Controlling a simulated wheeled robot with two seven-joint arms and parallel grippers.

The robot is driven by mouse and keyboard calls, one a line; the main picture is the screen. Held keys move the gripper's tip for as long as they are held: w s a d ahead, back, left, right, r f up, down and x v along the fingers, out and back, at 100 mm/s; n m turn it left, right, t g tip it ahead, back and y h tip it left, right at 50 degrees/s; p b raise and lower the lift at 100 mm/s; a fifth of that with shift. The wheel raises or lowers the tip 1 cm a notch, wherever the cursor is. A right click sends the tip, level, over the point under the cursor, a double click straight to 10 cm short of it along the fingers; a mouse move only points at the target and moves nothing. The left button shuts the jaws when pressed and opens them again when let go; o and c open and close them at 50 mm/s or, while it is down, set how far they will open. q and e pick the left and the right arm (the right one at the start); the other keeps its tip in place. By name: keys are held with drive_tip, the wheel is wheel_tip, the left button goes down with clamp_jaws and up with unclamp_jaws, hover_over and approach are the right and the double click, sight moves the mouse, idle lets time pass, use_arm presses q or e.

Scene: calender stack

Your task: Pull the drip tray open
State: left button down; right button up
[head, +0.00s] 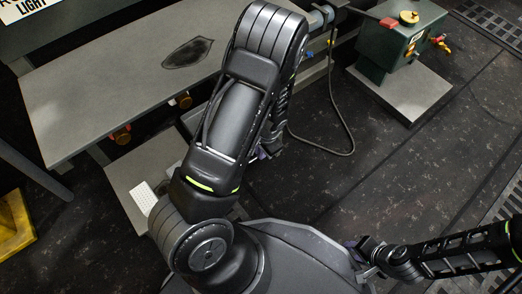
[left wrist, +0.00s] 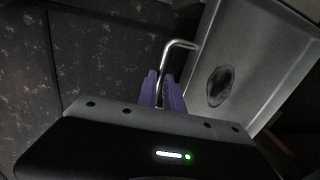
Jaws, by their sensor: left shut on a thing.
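A grey, flat, rimmed surface with a dark oval stain, which I take for the drip tray (left wrist: 244,45), fills the upper right of the left wrist view. A bent metal rod handle (left wrist: 178,43) stands by its edge; where it joins is not clear. My left gripper (left wrist: 163,88) has its purple fingers closed on this rod. In the head view my left arm hides most of that gripper (head: 264,153) and the handle. The stained grey surface (head: 90,85) also shows there. My right gripper (head: 358,249) is apart at the lower right, its opening unclear.
Orange knobs (head: 182,101) sit under the front edge of the grey surface. A green control box (head: 392,47) on a grey plinth (head: 412,98) stands upper right, with a black cable (head: 353,135) on the floor nearby. A yellow block (head: 14,226) is at left.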

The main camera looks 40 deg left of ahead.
idle(0.8)
